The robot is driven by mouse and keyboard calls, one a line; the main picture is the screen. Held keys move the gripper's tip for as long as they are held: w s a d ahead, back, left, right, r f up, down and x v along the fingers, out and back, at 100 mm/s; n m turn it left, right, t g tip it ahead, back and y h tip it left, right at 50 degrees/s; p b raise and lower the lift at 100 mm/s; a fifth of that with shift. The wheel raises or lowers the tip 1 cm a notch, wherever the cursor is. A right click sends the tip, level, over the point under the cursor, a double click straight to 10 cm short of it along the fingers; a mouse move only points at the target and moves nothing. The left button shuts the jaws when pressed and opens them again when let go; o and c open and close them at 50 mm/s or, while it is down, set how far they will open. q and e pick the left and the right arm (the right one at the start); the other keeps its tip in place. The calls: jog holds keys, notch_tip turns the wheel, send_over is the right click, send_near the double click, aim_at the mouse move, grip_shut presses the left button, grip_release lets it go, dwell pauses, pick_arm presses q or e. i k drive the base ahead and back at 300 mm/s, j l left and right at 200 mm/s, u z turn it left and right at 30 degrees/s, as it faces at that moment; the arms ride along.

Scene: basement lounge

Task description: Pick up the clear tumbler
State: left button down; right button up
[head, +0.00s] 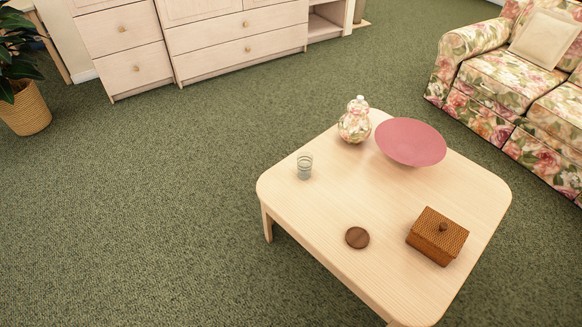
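The clear tumbler (304,167) stands upright near the left corner of a light wooden coffee table (333,204). It is see-through, and nothing touches it. Neither of my grippers shows in the head view, so whether they are open or shut is hidden.
On the table are a floral jar (355,122), a pink bowl (410,142), a brown woven box (437,237) and a dark round coaster (357,237). A floral sofa (505,84) stands at the right, drawers (236,45) at the back, a potted plant (24,107) at the left. Green carpet (150,220) is clear.

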aim_at(304, 159)
jog(key=i+j+z, duration=0.15)
jog(key=i+j, duration=0.15)
jog(key=i+j+z, duration=0.15)
jog(key=i+j, duration=0.15)
jog(key=i+j+z, duration=0.15)
jog(key=j, duration=0.35)
jog(key=i+j+z, duration=0.1)
jog(key=i+j, duration=0.2)
jog(key=j, duration=0.15)
